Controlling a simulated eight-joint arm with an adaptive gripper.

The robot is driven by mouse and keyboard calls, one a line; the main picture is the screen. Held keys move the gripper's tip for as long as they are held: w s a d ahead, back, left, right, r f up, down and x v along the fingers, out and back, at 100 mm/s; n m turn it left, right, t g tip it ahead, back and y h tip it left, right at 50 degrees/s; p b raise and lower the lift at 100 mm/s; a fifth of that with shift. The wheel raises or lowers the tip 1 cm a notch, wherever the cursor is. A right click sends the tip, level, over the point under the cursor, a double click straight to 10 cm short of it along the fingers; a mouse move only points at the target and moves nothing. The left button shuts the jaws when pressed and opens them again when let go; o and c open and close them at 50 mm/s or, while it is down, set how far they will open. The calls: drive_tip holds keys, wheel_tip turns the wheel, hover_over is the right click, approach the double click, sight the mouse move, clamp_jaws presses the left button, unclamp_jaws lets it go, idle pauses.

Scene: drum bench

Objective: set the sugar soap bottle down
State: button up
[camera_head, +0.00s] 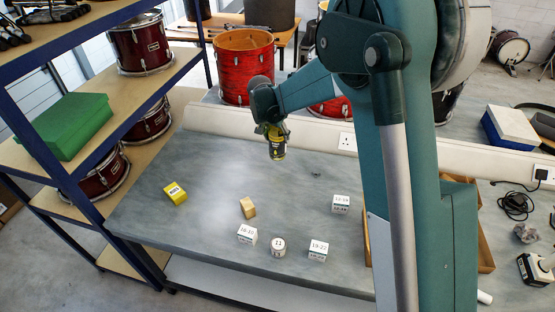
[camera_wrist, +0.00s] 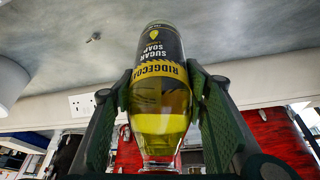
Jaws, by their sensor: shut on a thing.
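The sugar soap bottle (camera_head: 277,148) is a clear bottle of yellow liquid with a black and yellow label. It is in my gripper (camera_head: 270,130), over the back part of the grey bench (camera_head: 200,235). In the wrist view the bottle (camera_wrist: 161,85) sits between both green-padded fingers of my gripper (camera_wrist: 163,100), which are shut on its sides. Its label lettering shows, with the bench surface beyond its labelled end. I cannot tell for sure whether there is a gap between bottle and bench.
A yellow block (camera_head: 175,193), a wooden block (camera_head: 248,208), white number-marked blocks (camera_head: 247,235) (camera_head: 318,250) (camera_head: 341,204) and a white cylinder (camera_head: 278,247) stand around the bench. A small dark item (camera_head: 316,174) lies right of the bottle. A wall socket (camera_head: 346,141) is behind.

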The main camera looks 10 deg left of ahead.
sight(273, 141)
drive_tip(key=shift+f, duration=2.75)
drive_tip(key=shift+f, duration=1.9)
drive_tip(key=o, duration=1.3)
drive_tip(key=shift+r, duration=0.15)
drive_tip(key=shift+v, duration=6.05)
drive_tip(key=shift+s, duration=0.1)
